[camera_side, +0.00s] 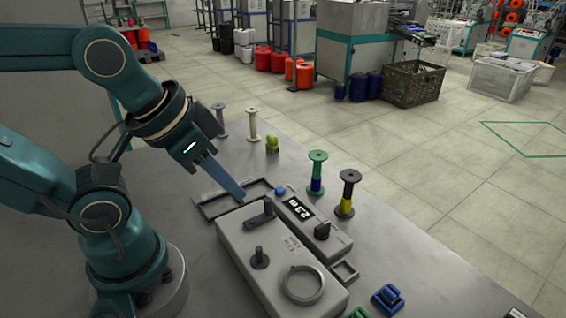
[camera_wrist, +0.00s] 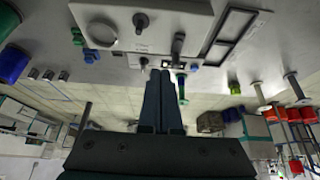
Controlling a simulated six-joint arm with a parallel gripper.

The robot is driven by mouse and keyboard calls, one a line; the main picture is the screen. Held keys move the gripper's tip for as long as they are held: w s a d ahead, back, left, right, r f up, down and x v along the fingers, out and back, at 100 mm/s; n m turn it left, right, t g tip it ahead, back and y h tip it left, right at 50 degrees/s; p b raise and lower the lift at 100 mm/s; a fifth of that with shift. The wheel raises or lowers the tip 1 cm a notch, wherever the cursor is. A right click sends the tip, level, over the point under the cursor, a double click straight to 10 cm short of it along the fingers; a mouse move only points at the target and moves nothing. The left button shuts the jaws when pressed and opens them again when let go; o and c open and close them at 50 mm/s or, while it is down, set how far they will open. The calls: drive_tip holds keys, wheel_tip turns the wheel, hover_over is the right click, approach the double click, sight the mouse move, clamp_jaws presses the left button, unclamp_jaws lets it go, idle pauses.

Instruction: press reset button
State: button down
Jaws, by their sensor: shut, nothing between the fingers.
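A small blue button (camera_side: 281,191) sits at the far end of a grey control box (camera_side: 338,243), beside a display (camera_side: 298,208) reading about 2.3. I cannot read a label on the button. In the wrist view a small blue spot, likely this button (camera_wrist: 194,68), shows just right of my fingertips. My gripper (camera_side: 240,197) is shut and empty, its blue fingers slanting down to the left of the button and apart from it in the side picture. The fingers (camera_wrist: 163,72) also show together in the wrist view, covering part of the control box. Their exact height is unclear.
A winding unit (camera_side: 235,240) with a crank, a knob and a ring stands beside the control box. A black knob (camera_side: 322,231) is on the box. Green-blue (camera_side: 317,170) and black-yellow bobbins (camera_side: 347,190) stand close behind. An empty tray frame (camera_side: 212,206) lies under my fingers.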

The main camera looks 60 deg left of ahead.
drive_tip(key=w+a+r+m+t+y, duration=0.1)
drive_tip(key=w+a+r+m+t, duration=0.2)
drive_tip(key=w+r+m+t, duration=0.4)
drive_tip(key=w+a+r+m+t+y, duration=0.1)
drive_tip(key=w+a+r+m+t, duration=0.2)
drive_tip(key=w+m, duration=0.6)
drive_tip(key=m+g+h, duration=0.5)
drive_tip(key=m+g, duration=0.2)
drive_tip(key=m, duration=0.8)
hover_over(280, 191)
wheel_tip(280, 191, down, 12)
drive_tip(key=shift+s+a+f, duration=0.15)
drive_tip(key=shift+s+a, duration=0.15)
drive_tip(key=shift+s, duration=0.15)
drive_tip(key=shift+f, duration=4.4)
